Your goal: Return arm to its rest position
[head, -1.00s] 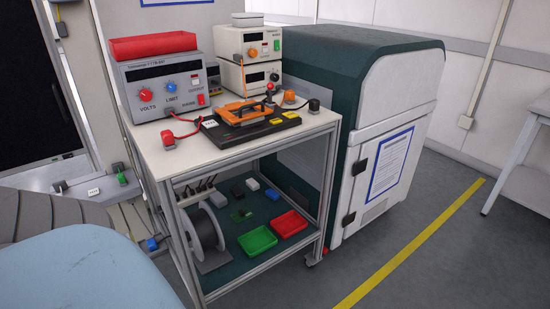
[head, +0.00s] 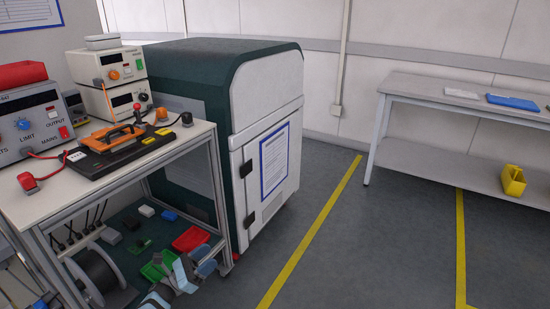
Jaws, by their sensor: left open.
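My left gripper (head: 188,264) shows at the bottom of the head view, in front of the trolley's lower shelf. Its pale blue-grey fingers are apart, and I see nothing between them. It overlaps the green tray (head: 153,272) in the picture and hides part of it. Its arm runs off the bottom edge. My right gripper is not in view.
The trolley (head: 178,148) at left carries power supplies (head: 108,66) and a black fixture with an orange part (head: 115,138). A red tray (head: 190,239) lies below. A green-and-white cabinet (head: 268,112) stands behind. A bench (head: 430,88) is at right. The floor between is clear.

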